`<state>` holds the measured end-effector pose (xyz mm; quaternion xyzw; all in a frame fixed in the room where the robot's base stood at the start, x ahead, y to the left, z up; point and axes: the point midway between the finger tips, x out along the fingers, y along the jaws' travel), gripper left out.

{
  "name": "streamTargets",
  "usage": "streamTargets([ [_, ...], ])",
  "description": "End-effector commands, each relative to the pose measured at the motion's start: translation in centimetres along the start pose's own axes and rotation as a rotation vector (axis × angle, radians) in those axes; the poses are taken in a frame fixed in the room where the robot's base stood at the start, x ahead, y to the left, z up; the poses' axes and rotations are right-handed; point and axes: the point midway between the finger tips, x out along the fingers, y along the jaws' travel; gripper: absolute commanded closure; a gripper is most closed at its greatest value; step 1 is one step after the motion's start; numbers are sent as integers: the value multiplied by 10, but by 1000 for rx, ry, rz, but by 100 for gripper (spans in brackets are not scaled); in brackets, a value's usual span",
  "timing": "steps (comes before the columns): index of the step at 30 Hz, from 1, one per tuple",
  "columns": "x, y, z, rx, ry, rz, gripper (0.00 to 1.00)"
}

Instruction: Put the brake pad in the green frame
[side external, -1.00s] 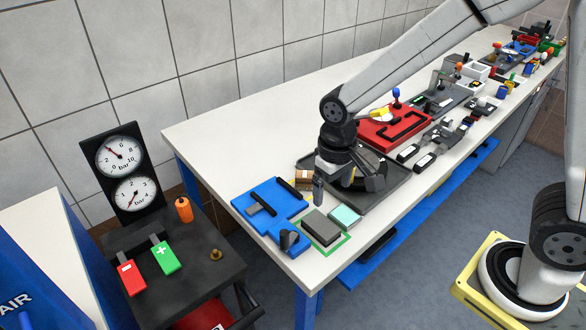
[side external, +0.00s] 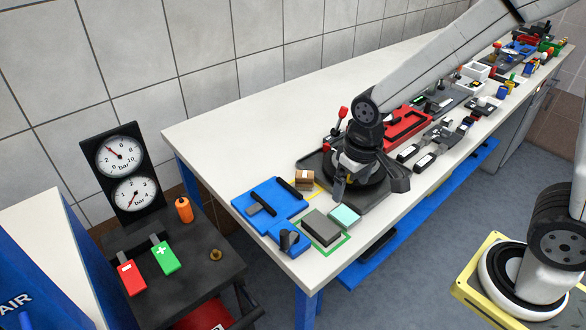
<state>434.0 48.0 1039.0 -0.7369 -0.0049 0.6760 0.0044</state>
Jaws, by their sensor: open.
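The green frame (side external: 340,246) is a green outline on the white bench near its front left corner. A dark grey block (side external: 321,228) lies at it, with green showing along its lower and right edges. A pale teal block (side external: 344,215) lies just behind and right of the grey one. A small brown block (side external: 304,179) sits farther back by a yellow outline (side external: 316,192). I cannot tell for sure which block is the brake pad. My gripper (side external: 368,188) is open over the dark tray, right of these blocks, its fingers apart. No held thing shows; the space beneath is partly hidden.
A blue fixture (side external: 268,205) with black handles stands left of the blocks. The dark tray (side external: 374,203) lies under my gripper, with red-knobbed levers (side external: 343,112) behind. A red tray (side external: 405,126) and other stations continue right. The bench behind the blue fixture is clear.

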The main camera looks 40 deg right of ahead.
Motion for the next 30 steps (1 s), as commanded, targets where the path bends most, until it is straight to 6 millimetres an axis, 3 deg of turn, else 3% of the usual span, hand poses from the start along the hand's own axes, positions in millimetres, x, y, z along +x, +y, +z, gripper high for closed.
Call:
streamTargets([
  [3,0,22,16,6,57,1,0],
  [9,1,44,38,2,129,10,0],
  [30,2,48,42,-1,146,13,0],
])
